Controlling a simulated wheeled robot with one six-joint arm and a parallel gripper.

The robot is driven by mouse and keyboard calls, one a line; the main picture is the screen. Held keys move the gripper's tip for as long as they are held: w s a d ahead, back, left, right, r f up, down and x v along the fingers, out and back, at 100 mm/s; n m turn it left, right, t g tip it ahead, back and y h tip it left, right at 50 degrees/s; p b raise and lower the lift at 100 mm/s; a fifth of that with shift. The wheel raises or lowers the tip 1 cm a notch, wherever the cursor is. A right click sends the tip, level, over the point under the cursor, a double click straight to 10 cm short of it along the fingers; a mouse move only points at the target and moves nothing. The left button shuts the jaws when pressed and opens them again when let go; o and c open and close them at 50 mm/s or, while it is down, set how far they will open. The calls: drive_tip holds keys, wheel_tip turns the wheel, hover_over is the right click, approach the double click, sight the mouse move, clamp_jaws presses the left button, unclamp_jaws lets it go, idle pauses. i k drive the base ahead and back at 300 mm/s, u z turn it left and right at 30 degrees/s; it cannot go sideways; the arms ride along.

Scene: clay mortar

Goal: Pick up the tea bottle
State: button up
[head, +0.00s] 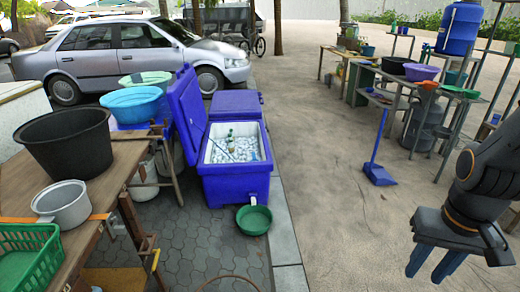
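A small bottle with a green top (230,140), which looks like the tea bottle, stands roughly upright in the open blue cooler (233,188). White ice-like pieces lie around its lower part, and its label is too small to read. My gripper (434,265) is at the lower right, pointing down, far to the right of the cooler and nearer to me. Its two dark blue fingers show a gap with bare ground between them. It is open and empty, and nothing touches it.
The cooler's blue lid (187,115) stands raised on its left. A green basin (253,219) is on the ground before it. A wooden table (115,185) with a black tub (68,142) is at left. A blue dustpan (379,174) stands at right. Open ground lies between.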

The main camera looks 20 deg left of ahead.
sight(232, 148)
drive_tip(key=k, duration=0.85)
drive_tip(key=u, duration=1)
drive_tip(key=i, duration=1)
drive_tip(key=z, duration=0.05)
drive_tip(key=k, duration=1)
drive_tip(key=z, duration=0.7)
drive_tip(key=i, duration=4.15)
